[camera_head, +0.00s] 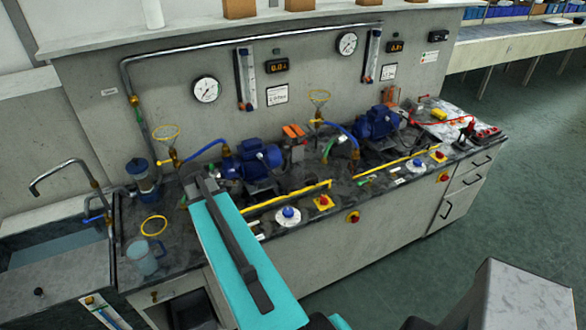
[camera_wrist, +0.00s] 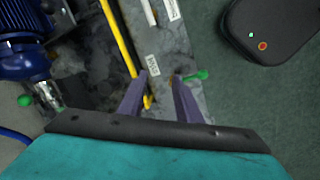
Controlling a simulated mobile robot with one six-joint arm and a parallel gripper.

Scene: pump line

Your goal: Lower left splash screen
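The left splash screen appears as a yellow rail (camera_head: 287,195) along the front of the left pump bay, with a short upright end at its right. Any clear panel on it cannot be made out. In the wrist view the yellow rail (camera_wrist: 117,38) runs down from the top. It passes behind the left finger, and its end shows between the fingers. My gripper (camera_wrist: 160,75) is open with nothing visibly gripped; whether it touches the rail cannot be told. In the head view my teal arm end covers the rail's left part and the fingertips are not clear.
A second yellow rail (camera_head: 397,162) fronts the right pump. The left blue pump (camera_head: 252,160) stands behind the left rail. A blue knob (camera_head: 288,212) and a red-yellow switch (camera_head: 324,202) sit in front. A jug (camera_head: 144,256) stands left. A green handle (camera_wrist: 195,76) is beyond the right finger.

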